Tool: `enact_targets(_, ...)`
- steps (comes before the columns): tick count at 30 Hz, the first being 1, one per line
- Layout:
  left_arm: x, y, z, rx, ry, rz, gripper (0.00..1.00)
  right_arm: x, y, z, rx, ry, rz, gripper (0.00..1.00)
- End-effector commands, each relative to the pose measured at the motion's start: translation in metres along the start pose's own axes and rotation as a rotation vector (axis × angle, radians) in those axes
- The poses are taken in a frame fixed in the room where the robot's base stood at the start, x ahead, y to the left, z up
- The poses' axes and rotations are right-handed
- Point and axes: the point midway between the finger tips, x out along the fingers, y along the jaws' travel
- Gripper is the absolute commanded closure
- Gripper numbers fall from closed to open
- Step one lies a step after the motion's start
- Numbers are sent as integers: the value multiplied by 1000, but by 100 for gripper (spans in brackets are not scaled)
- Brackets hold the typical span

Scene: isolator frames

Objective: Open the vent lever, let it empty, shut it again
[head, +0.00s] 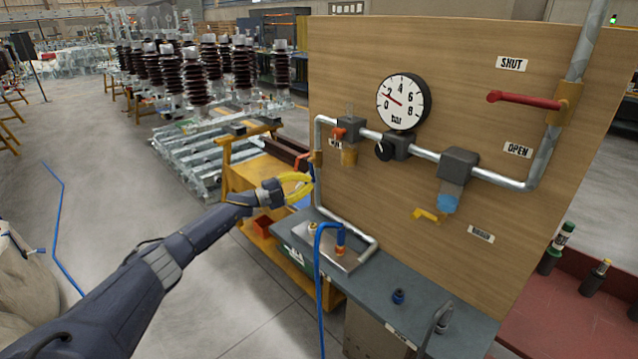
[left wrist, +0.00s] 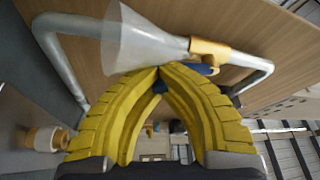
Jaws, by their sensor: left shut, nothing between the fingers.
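A wooden panel (head: 460,60) carries the pipework. A long red lever (head: 525,100) at its upper right lies crosswise to its pipe, between the SHUT sign (head: 511,63) and the OPEN sign (head: 517,150). I cannot tell by a sign which lever is the vent.
A yellow drain lever (head: 428,215) hangs low on the panel. A blue hose (head: 318,270) runs down over the grey bench (head: 410,306). A yellow cart (head: 262,180) stands behind my left gripper.

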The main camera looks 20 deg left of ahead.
Motion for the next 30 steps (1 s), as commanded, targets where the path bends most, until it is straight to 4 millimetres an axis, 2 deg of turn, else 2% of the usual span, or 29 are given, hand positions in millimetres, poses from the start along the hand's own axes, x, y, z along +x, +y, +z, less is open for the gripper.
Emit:
enact_targets(12,-5,-4,11,160,-2,66,100,0,1,-3,1,4,1,56)
enact_targets(30,-6,-5,12,181,-1,74,98,0,0,0,1,0,0,56)
